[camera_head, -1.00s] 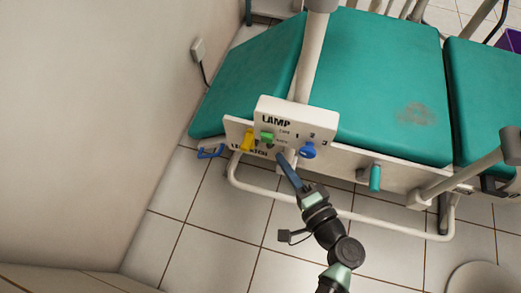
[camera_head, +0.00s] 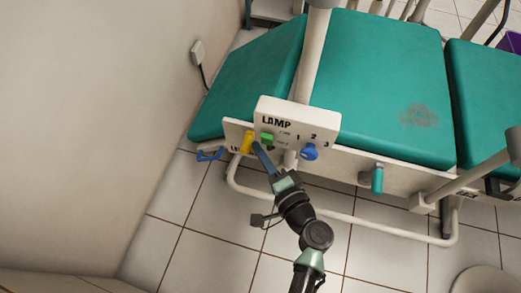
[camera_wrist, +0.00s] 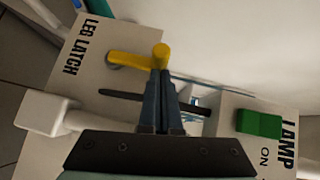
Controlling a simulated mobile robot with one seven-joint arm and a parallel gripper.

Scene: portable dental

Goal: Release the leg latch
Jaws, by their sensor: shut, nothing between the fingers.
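The yellow leg latch lever (camera_head: 247,142) sits on a white panel left of the lamp panel. In the wrist view the lever (camera_wrist: 130,60) lies across the panel, its round end pointing right, beside the "LEG LATCH" label (camera_wrist: 83,45). My gripper (camera_head: 257,146) is shut and empty, its blue fingers reaching up to the right side of the lever. In the wrist view the fingertips of my gripper (camera_wrist: 160,76) are right at the lever's round end. I cannot tell whether they touch it. In the head view the label is partly hidden.
The lamp panel (camera_head: 298,115) carries a green switch (camera_head: 267,137) and a blue knob (camera_head: 309,151) close by on the right. A blue clip-like part (camera_head: 210,154) is at the left, a teal handle (camera_head: 377,180) at the right. The tiled floor in front is open beyond the white tube frame.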

